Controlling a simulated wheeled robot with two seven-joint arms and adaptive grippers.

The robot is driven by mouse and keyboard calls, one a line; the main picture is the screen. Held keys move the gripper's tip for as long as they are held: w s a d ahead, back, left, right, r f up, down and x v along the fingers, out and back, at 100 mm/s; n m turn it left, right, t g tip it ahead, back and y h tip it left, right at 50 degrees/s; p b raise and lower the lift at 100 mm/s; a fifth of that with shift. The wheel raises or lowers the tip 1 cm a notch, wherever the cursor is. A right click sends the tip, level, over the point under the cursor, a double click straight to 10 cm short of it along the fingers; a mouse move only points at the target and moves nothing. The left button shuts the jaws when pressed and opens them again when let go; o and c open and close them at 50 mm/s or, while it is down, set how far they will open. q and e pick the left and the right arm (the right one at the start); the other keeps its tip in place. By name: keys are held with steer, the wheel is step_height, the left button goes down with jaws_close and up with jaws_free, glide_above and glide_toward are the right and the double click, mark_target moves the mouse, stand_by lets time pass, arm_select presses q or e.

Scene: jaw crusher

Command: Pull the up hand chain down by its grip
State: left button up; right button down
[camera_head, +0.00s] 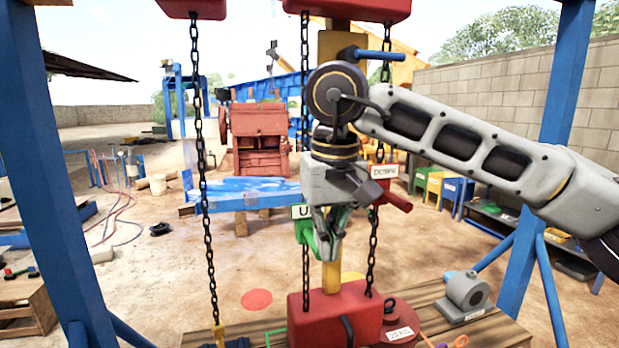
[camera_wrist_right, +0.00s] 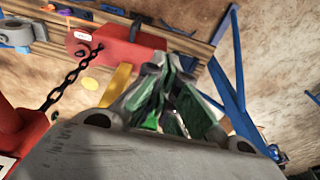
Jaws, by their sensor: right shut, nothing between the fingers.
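The up hand chain (camera_head: 305,265) hangs in the middle, with a white label (camera_head: 301,211) whose visible letter is "U". A green grip (camera_head: 321,228) shows right beside the label, partly hidden by my right gripper (camera_head: 330,245). The right gripper points down and is shut with nothing held. I cannot tell whether its fingers touch the grip. In the wrist view, green surfaces show around the fingers (camera_wrist_right: 170,100). My left gripper is out of view.
Another chain (camera_head: 372,240) with a red grip (camera_head: 396,202) hangs close on the right. A long chain (camera_head: 204,190) hangs left. Below is a red block (camera_head: 335,318) by a wooden bench (camera_head: 490,328). Blue posts (camera_head: 55,150) frame both sides.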

steer(key=shift+s+d, duration=0.25)
steer(key=shift+s, duration=0.5)
steer(key=shift+r, duration=0.15)
steer(key=s+d+r+p, duration=0.1)
steer(key=s+r+p, duration=0.1)
steer(key=r, duration=0.3)
steer(key=shift+s, duration=0.9)
steer(key=shift+d+f, duration=0.1)
stand_by(2.2)
